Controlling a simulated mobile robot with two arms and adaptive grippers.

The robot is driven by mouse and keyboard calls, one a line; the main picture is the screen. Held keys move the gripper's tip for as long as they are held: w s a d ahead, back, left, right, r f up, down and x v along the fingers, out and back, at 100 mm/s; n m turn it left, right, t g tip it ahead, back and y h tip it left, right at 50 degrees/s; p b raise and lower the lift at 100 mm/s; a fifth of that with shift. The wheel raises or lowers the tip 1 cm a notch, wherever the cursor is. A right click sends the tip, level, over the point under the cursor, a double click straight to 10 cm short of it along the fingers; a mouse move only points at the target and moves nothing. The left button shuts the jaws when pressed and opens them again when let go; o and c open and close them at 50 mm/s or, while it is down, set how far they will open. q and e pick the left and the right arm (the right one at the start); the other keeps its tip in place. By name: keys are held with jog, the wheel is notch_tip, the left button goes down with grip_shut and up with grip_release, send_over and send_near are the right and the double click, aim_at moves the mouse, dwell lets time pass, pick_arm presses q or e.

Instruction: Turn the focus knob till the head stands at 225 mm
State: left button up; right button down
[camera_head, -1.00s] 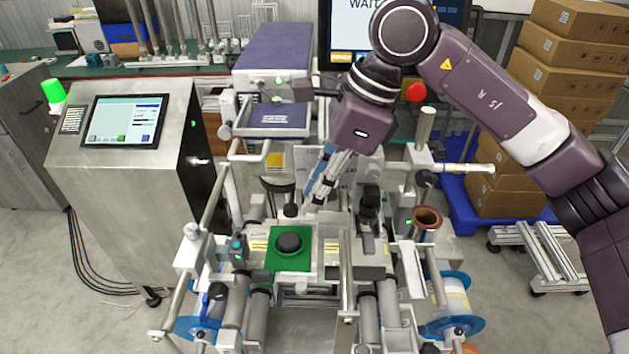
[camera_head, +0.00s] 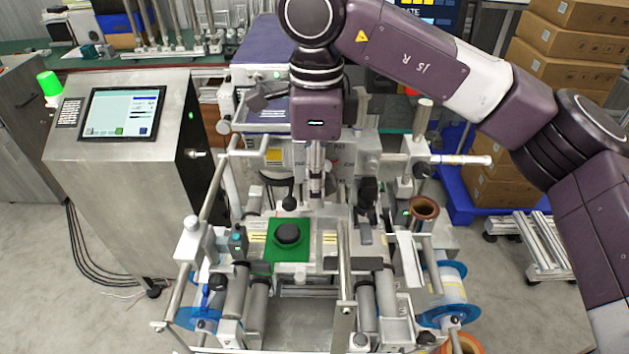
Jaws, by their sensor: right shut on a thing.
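My right gripper (camera_head: 316,198) points down at the middle of the grey machine, below the purple wrist. Its fingers are closed together on something small, which I take to be the focus knob; the fingers hide it. A small black round knob (camera_head: 289,203) shows just left of the fingertips, apart from them. The head with its purple-blue top (camera_head: 262,50) stands behind and left of the wrist, partly covered by my arm. No millimetre reading is legible. My left gripper is out of view.
A black round piece (camera_head: 288,233) sits on a green plate (camera_head: 270,254) in front of the gripper. A steel cabinet with a touchscreen (camera_head: 122,113) stands at left. Rails, rollers and blue reels (camera_head: 455,280) surround the front. Stacked cartons (camera_head: 575,50) stand at right.

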jog(key=shift+d+r, duration=0.1)
jog(key=shift+r, duration=0.1)
jog(key=c, duration=2)
grip_release()
jog(key=shift+s, duration=0.1)
jog(key=shift+c, duration=0.2)
jog(key=shift+o, duration=0.4)
jog(key=shift+s+d, duration=0.15)
jog(key=shift+s, duration=0.15)
jog(key=shift+w, duration=0.2)
jog(key=shift+r, duration=0.2)
notch_tip(320, 180, up, 12)
jog(key=shift+s+f, duration=0.15)
jog(key=shift+f, duration=0.05)
